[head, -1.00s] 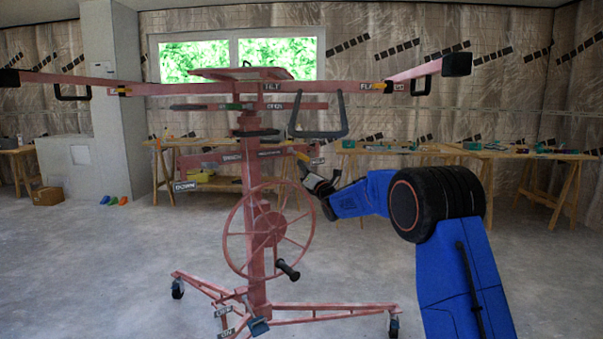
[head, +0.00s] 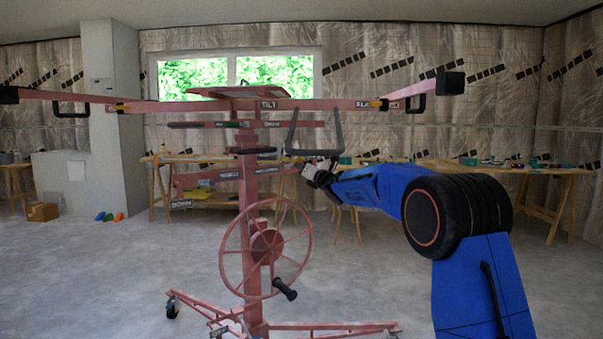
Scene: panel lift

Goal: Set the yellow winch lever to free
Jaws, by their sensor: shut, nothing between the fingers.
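The pink panel lift (head: 250,215) stands left of centre, with its large spoked winch wheel (head: 223,246) and black crank handle (head: 285,289) on the near side. The yellow winch lever cannot be made out now; the spot at the right end of the winch bar is covered by my gripper. My gripper (head: 308,172) is shut and empty, at the right of the mast just below the grey U-shaped handle (head: 338,134). Whether it touches the lever cannot be told.
The lift's long top arms spread left and right, with a black-capped end (head: 451,83) above my arm. Workbenches (head: 465,168) line the back wall. The floor (head: 90,270) at left is clear.

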